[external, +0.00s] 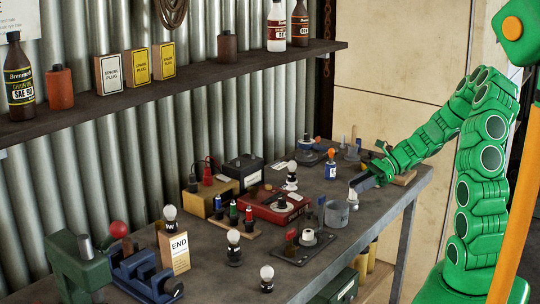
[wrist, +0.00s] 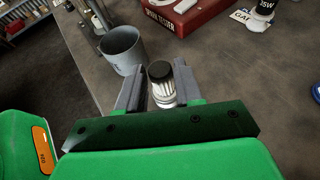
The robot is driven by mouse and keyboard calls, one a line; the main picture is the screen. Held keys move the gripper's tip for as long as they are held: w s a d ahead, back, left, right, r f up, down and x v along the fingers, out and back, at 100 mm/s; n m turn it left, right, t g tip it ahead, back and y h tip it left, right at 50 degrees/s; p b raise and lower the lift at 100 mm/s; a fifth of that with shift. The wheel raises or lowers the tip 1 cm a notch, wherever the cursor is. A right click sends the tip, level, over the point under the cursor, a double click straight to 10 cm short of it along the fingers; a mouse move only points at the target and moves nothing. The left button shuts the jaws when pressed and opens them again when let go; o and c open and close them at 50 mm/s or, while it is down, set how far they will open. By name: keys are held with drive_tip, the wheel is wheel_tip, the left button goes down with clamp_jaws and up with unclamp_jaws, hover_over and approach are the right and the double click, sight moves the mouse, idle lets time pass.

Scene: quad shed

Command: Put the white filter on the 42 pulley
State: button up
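The white filter (wrist: 161,90) is a pleated white cylinder with a black end cap, between my two fingers in the wrist view. My gripper (wrist: 160,88) is shut on it, with a finger against each side. In the external view my gripper (external: 361,184) is at the right of the bench, just above and right of a grey cup, and a small white end of the filter (external: 352,194) shows at its tip. I cannot read a 42 on any part. A dark plate with upright pieces and a pale round part (external: 308,238) lies left of the cup; whether this is the pulley I cannot tell.
The grey cup (external: 337,216) stands close beside my gripper and also shows in the wrist view (wrist: 123,48). A red tester box (external: 275,205), battery-like boxes and several bulbs on stands crowd the bench. A blue vise (external: 143,275) is at front left.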

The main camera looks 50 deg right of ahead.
drive_tip(key=shift+o, duration=1.4)
